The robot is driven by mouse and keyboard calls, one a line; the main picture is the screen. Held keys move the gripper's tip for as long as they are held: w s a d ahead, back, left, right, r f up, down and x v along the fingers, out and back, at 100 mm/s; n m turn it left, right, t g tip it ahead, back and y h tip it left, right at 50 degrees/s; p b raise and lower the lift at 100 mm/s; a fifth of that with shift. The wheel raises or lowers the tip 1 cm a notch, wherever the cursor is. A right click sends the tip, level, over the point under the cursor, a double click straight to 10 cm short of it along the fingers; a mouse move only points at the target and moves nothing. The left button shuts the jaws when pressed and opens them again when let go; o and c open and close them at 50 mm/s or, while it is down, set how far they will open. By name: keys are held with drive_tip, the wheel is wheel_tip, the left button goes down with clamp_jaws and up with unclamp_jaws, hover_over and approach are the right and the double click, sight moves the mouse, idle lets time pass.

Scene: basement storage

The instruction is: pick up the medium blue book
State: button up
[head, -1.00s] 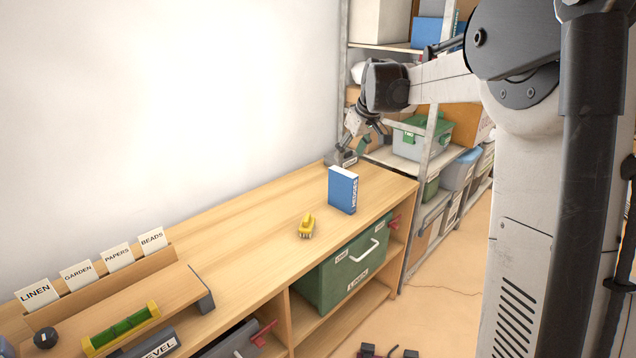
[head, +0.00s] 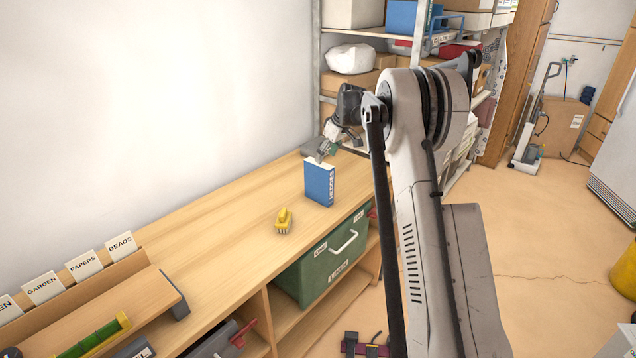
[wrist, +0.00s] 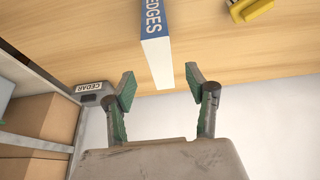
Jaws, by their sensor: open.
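The medium blue book (head: 319,184) stands upright near the far end of the wooden bench, with white lettering on its spine. In the wrist view the book (wrist: 154,30) shows its blue spine, lettered "EDGES", and its white page edge. My gripper (head: 326,150) is just above and behind the book in the head view. In the wrist view my gripper (wrist: 160,83) is open, its two green-padded fingers spread. The book's near end lies just ahead of the gap between the fingertips. I cannot tell whether any finger touches it.
A yellow brush (head: 283,221) lies on the bench (head: 215,230) near the book. A grey block labelled "CEDAR" (wrist: 91,87) is close to the left finger. Shelving (head: 318,60) with boxes stands behind. The bench's middle is clear. A green bin (head: 325,266) sits below.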

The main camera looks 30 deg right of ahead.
sight(322, 164)
drive_tip(key=x, duration=0.5)
drive_tip(key=shift+w+f, duration=0.2)
drive_tip(key=shift+f, duration=0.1)
drive_tip(key=p+x, duration=0.1)
drive_tip(key=x, duration=0.3)
drive_tip(key=shift+w+a, duration=0.15)
drive_tip(key=shift+w, duration=0.1)
drive_tip(key=shift+w+a+f, duration=0.1)
drive_tip(key=shift+w+f, duration=0.05)
drive_tip(key=shift+f, duration=0.35)
drive_tip(key=shift+f+b, duration=0.25)
drive_tip(key=shift+b, duration=0.1)
drive_tip(key=shift+c, duration=0.2)
clamp_jaws()
